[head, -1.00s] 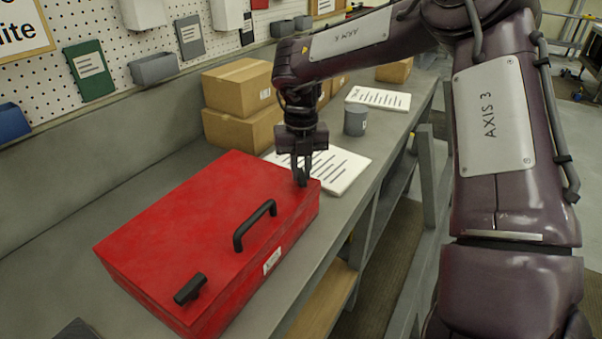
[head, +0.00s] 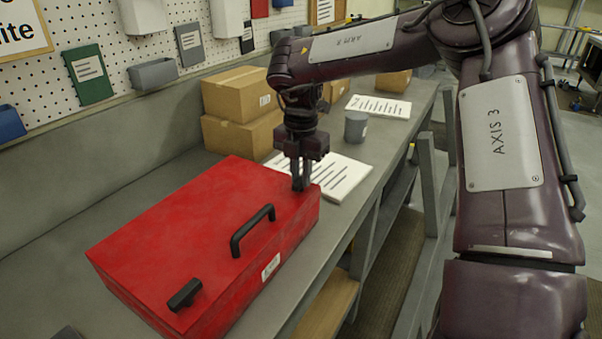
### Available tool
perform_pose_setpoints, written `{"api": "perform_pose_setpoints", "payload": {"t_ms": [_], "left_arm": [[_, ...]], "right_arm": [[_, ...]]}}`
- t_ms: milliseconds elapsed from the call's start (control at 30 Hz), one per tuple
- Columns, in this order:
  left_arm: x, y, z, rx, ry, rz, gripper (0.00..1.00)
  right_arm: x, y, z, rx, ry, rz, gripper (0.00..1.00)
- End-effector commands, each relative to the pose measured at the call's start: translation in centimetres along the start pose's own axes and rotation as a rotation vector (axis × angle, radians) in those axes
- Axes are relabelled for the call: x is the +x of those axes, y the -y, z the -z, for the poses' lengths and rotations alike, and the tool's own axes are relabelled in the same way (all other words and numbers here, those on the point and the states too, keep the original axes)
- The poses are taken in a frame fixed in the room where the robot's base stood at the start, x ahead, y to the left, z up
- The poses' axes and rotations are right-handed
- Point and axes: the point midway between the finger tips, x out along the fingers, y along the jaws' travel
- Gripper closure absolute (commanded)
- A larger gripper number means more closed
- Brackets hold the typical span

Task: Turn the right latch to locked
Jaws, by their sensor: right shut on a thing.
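A red case (head: 190,225) lies on the grey bench, with a black handle (head: 252,230) at its front edge. The left black latch (head: 184,294) sits at the near left corner of the lid. My right gripper (head: 301,184) points down at the lid's far right corner. Its fingers are close together, shut on the right latch, which they mostly hide. I cannot read the latch's angle. My left gripper is not in view.
White printed sheets (head: 340,178) lie just beyond the case's right end. A grey cup (head: 356,125) and stacked cardboard boxes (head: 240,137) stand behind. The bench (head: 60,240) left of the case is mostly clear.

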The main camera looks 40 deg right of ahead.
Motion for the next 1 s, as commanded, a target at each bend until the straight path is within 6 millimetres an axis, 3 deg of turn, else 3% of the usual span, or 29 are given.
{"api": "perform_pose_setpoints", "payload": {"t_ms": [533,567,700,1000], "left_arm": [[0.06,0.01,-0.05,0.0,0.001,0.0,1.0],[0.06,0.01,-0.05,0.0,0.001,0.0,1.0],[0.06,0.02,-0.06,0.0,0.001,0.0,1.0],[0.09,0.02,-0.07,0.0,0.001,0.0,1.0]], "right_arm": [[-0.17,-0.08,-0.08,0.028,0.003,-0.004,1.0],[-0.17,-0.08,-0.08,0.028,0.003,-0.004,0.83],[-0.14,-0.07,-0.06,0.027,0.002,-0.003,0.65],[-0.15,-0.04,-0.03,0.025,0.002,-0.001,0.63]]}}
